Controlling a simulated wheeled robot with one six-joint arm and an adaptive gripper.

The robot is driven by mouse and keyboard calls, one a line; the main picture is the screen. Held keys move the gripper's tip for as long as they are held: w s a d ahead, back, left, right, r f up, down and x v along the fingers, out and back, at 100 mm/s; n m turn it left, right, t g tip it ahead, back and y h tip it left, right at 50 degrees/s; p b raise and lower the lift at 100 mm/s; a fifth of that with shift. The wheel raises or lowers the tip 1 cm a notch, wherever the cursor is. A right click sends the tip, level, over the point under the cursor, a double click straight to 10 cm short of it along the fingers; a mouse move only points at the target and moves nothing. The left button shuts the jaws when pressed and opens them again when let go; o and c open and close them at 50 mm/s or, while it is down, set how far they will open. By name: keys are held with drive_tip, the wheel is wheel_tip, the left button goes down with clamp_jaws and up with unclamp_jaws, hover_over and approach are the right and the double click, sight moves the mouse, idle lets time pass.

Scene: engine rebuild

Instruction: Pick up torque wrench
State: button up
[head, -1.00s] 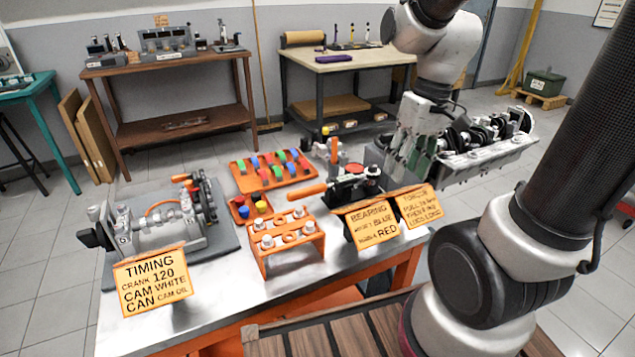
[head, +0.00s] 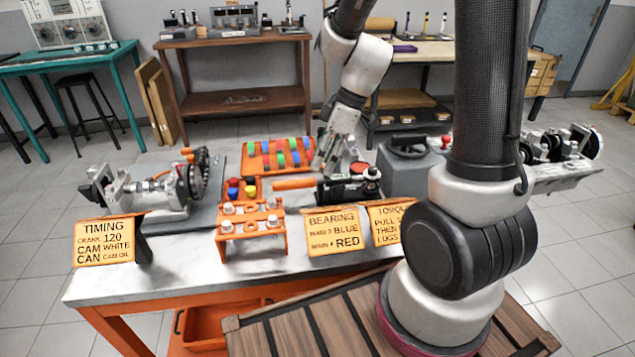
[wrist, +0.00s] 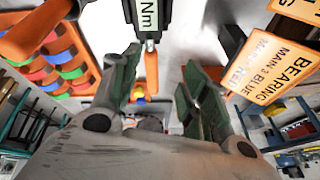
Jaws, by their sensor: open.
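The torque wrench (head: 294,184) shows in the head view as an orange handle lying level near the bench's back, its right end running to dark parts. In the wrist view an orange handle (wrist: 35,32) crosses the upper left corner, outside my fingers. A dark body marked Nm (wrist: 148,14) with a silver tip stands at the top of the wrist view; I cannot tell whether it belongs to the wrench. My gripper (head: 325,163) points down just above and behind the wrench, beside the dark parts. In the wrist view my gripper (wrist: 160,65) has its fingers apart with nothing held between them.
A rack of coloured pieces (head: 254,157) lies behind the handle. An orange stand (head: 250,236) with metal parts is in front. The BEARING sign (head: 337,230) stands front right, a grey case (head: 408,172) to the right, and an engine assembly (head: 160,195) to the left.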

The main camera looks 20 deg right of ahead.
sight(310, 179)
drive_tip(key=shift+w+a+n, duration=0.15)
drive_tip(key=shift+w+n, duration=0.2)
drive_tip(key=shift+n, duration=1.35)
drive_tip(key=x, duration=0.5)
drive_tip(key=w+x, duration=0.1)
drive_tip(key=x, duration=0.1)
drive_tip(key=shift+a+f, duration=0.25)
clamp_jaws()
